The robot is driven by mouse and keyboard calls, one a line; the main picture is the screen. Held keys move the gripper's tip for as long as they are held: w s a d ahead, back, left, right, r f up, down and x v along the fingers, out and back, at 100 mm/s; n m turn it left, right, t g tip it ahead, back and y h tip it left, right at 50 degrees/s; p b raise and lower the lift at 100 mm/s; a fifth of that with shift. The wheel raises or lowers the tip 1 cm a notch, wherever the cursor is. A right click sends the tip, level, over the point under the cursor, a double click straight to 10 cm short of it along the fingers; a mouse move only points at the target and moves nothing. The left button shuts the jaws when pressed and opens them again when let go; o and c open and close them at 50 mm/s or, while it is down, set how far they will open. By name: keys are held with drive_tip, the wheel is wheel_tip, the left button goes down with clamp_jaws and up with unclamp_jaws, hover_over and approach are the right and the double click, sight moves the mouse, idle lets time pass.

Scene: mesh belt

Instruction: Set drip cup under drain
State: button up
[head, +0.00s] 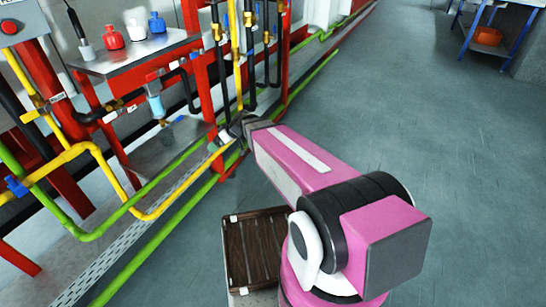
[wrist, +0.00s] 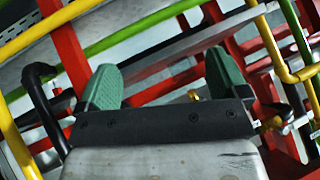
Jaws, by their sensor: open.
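A light-blue, clear bowl (head: 155,103) hangs from the piping above a grey lower shelf (head: 150,160); it looks like the drain fitting, but its outlet is too small to make out. A faint see-through shape (head: 168,134) on that shelf may be the drip cup; I cannot tell for sure. My gripper (wrist: 163,80) is open, with two green pads apart and nothing held between them. In the head view my arm reaches in to the pipes, right of the shelf, and the fingertips are hard to see there. No cup is clear in the wrist view.
Yellow (head: 150,213), green (head: 90,235) and red pipes run close around my gripper and in front of the shelf. Red, white and blue bottles (head: 157,22) stand on the upper shelf. A brown slatted tray (head: 258,250) is beside my arm.

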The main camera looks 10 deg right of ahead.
drive_tip(key=s+d+m+g+h, duration=0.1)
drive_tip(key=s+d+m+h, duration=0.3)
drive_tip(key=d, duration=0.7)
drive_tip(key=s+d+m+g+h, duration=0.1)
drive_tip(key=s+d+m+h, duration=0.3)
drive_tip(key=s+d, duration=0.5)
drive_tip(key=shift+s+d+m+h, duration=0.25)
drive_tip(key=shift+d+m+h, duration=0.15)
drive_tip(key=shift+d+m, duration=0.55)
drive_tip(key=shift+a, duration=0.1)
